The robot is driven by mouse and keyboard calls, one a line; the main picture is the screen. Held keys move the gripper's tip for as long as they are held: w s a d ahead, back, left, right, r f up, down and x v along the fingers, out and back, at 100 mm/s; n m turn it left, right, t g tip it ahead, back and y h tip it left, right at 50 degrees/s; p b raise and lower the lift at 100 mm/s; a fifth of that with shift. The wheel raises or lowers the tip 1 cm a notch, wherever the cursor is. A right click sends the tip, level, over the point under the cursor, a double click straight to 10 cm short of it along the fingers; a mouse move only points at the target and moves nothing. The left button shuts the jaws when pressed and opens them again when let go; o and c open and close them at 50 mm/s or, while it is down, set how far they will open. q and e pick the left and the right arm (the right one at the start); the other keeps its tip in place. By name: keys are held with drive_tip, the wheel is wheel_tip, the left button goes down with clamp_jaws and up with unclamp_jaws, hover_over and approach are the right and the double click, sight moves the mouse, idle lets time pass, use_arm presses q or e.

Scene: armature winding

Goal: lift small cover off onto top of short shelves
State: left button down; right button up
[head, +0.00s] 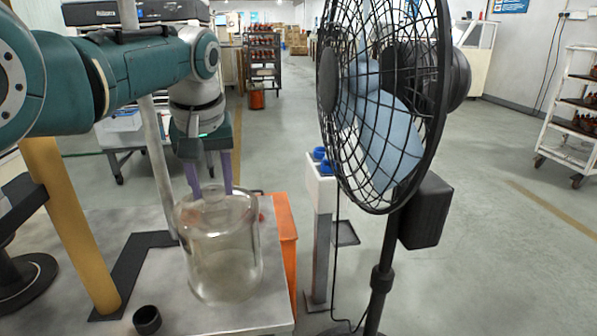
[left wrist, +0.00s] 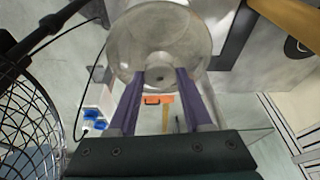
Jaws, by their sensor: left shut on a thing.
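The small cover is a clear, domed jar (head: 225,262) above the grey table (head: 180,310), near its right edge. It looks upright. I cannot tell whether its bottom rim touches the table. My left gripper (head: 211,188) comes down from above, and its two purple fingers are shut on the top of the cover. In the left wrist view the round cover (left wrist: 165,35) lies at the fingertips (left wrist: 160,75). I cannot pick out short shelves for certain. My right gripper is not in view.
A large standing fan (head: 385,105) is close on the right. A narrow orange panel (head: 283,245) stands beside the table, with a white post holding blue parts (head: 320,160) beyond. A yellow post (head: 75,230) and a small black cup (head: 147,319) are at left. A white rack (head: 570,150) is far right.

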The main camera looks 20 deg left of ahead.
use_arm(q)
drive_tip(key=shift+f, duration=0.1)
drive_tip(key=shift+c, duration=1.2)
unclamp_jaws()
